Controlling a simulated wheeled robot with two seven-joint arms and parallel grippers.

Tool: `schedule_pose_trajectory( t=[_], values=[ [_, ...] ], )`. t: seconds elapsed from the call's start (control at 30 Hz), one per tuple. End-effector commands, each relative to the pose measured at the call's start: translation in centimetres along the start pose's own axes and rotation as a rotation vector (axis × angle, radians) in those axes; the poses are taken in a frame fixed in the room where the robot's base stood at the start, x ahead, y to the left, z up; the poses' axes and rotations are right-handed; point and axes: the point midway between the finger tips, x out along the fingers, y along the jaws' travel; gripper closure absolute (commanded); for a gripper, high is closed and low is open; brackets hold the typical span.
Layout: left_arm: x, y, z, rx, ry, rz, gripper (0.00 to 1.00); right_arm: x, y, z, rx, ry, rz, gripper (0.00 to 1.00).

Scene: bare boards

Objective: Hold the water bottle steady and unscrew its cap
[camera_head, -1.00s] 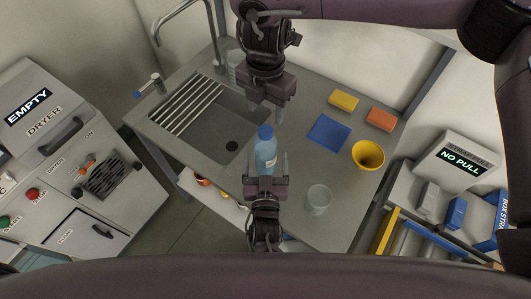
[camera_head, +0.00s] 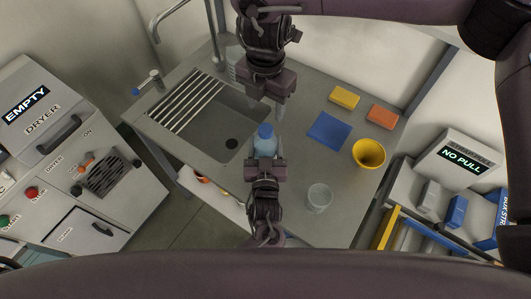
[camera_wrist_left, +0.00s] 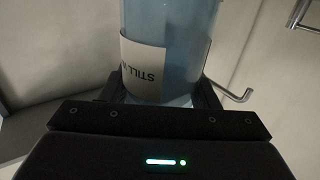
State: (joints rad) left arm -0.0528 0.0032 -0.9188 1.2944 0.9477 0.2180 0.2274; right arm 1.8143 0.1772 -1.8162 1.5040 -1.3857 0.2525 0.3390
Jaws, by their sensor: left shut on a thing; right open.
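The water bottle (camera_head: 265,146) is pale blue and stands upright on the grey counter. Its blue cap (camera_head: 265,130) is on top. My left gripper (camera_head: 266,156) is shut on the bottle's body from the near side, below the cap. In the left wrist view, the bottle (camera_wrist_left: 180,25) fills the space between the fingers, with a white label (camera_wrist_left: 145,62) showing; the cap is out of that view. My right gripper (camera_head: 265,104) is open and empty, a little beyond and above the cap, apart from it.
The sink (camera_head: 215,125) with a rack lies to the left. A clear vessel (camera_head: 234,58) stands behind.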

Motion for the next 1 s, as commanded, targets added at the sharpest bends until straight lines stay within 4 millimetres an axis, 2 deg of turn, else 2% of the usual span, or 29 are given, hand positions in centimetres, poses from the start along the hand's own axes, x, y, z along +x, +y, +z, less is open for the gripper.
schedule_pose_trajectory(
  t=[0.03, 0.27, 0.43, 0.57, 1.0],
  values=[
    [-0.02, 0.00, 0.02, 0.000, 0.000, 0.000, 0.70, -0.01, 0.00, 0.00, 0.000, 0.000, 0.000, 0.46],
    [-0.01, 0.00, -0.01, 0.000, 0.000, 0.000, 1.00, -0.01, 0.00, -0.01, 0.013, 0.000, 0.000, 0.46],
    [0.00, 0.00, -0.03, 0.000, 0.001, 0.000, 1.00, 0.01, 0.01, -0.03, 0.169, 0.001, 0.001, 0.46],
    [0.00, 0.00, -0.04, 0.000, 0.001, 0.000, 1.00, -0.01, 0.04, -0.06, 0.418, 0.002, 0.001, 0.46],
    [0.02, 0.01, -0.07, 0.000, 0.002, 0.000, 1.00, 0.00, -0.02, -0.07, 1.411, 0.001, 0.000, 0.46]
  ],
)
